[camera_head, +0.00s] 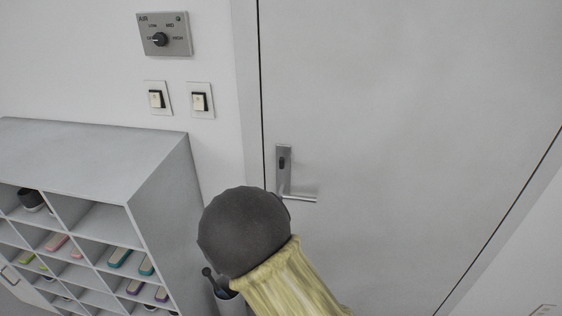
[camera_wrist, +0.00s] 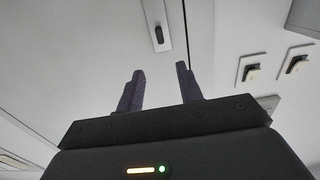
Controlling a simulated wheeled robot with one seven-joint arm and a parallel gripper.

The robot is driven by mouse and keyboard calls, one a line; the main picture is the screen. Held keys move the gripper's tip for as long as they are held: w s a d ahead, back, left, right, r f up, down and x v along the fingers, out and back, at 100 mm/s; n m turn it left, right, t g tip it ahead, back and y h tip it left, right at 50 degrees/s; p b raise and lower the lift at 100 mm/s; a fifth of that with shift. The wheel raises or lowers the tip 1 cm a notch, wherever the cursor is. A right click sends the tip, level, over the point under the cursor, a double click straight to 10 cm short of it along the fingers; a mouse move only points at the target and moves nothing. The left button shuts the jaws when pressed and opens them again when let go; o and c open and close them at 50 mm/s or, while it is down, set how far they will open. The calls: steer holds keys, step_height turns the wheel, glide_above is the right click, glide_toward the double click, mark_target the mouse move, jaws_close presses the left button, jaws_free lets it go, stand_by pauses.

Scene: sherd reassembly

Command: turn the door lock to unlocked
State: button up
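The door lock is a small dark thumb-turn (camera_head: 282,163) on a silver plate (camera_head: 284,182) at the left side of the grey door (camera_head: 400,120). It looks roughly lengthwise along the plate. A lever handle (camera_head: 303,199) sticks out to the right below it. In the wrist view the dark thumb-turn (camera_wrist: 158,35) shows at the top, beyond the fingertips. My gripper (camera_wrist: 160,80) is open, with nothing between its two dark fingers, and apart from the lock. In the head view it is hidden behind my dark and yellow arm.
Two light switches (camera_head: 156,99) (camera_head: 200,101) and an AIR dial panel (camera_head: 163,35) are on the wall left of the door. A grey shoe shelf (camera_head: 90,150) stands at the left. A stand (camera_head: 232,304) with dark items is partly hidden low beside the door.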

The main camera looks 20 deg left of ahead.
mark_target(281, 164)
steer(key=shift+w, duration=0.1)
steer(key=w+p, duration=0.2)
steer(key=w, duration=0.3)
steer(key=w+a+p, duration=0.1)
steer(key=w+p, duration=0.1)
steer(key=w, duration=0.4)
steer(key=w+p, duration=0.2)
steer(key=w, duration=0.4)
steer(key=shift+w+a, duration=0.1)
steer(key=shift+a, duration=0.05)
jaws_close()
